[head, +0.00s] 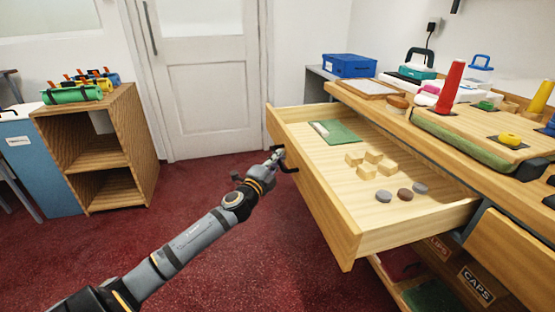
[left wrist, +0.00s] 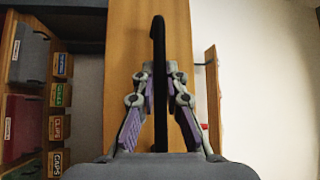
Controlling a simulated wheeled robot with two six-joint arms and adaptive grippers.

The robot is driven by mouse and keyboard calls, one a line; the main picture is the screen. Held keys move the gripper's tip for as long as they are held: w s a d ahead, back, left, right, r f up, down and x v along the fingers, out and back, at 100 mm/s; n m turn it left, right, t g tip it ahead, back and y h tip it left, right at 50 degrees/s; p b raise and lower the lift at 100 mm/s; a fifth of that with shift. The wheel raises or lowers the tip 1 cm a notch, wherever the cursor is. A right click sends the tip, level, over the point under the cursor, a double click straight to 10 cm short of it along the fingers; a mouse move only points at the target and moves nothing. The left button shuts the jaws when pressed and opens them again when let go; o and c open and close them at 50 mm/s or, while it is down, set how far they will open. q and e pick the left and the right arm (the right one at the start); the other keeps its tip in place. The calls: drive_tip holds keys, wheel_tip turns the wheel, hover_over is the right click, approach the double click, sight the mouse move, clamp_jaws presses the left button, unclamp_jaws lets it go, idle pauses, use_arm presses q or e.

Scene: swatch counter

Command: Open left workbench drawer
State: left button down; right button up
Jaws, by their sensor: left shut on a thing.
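The left workbench drawer (head: 318,192) is pulled well out from the workbench (head: 437,133) in the head view. Its pale wooden inside is open to view. My left gripper (head: 276,158) is at the outer face of the drawer front, shut on the black drawer handle (head: 290,169). In the left wrist view the dark handle (left wrist: 158,35) runs between the fingers of the left gripper (left wrist: 159,78), with the wooden drawer front (left wrist: 123,70) behind it. The fingertips partly hide the handle. My right gripper is not in view.
Inside the drawer lie a green card (head: 338,132), several wooden blocks (head: 374,156) and round discs (head: 405,194). Another drawer front (head: 505,255) is at the lower right. A wooden shelf unit (head: 125,145) stands at the left. Red carpet between is clear.

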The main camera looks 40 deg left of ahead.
use_arm(q)
drive_tip(key=c, duration=1.4)
unclamp_jaws()
drive_tip(key=shift+s+d+f, duration=0.15)
drive_tip(key=shift+s+f, duration=0.05)
drive_tip(key=shift+s, duration=1.05)
drive_tip(key=shift+s+d+f, duration=0.1)
drive_tip(key=shift+s+f, duration=0.05)
drive_tip(key=shift+s, duration=1.05)
drive_tip(key=shift+s+d+f, duration=0.15)
drive_tip(key=shift+s+f, duration=0.05)
drive_tip(key=shift+s, duration=1.05)
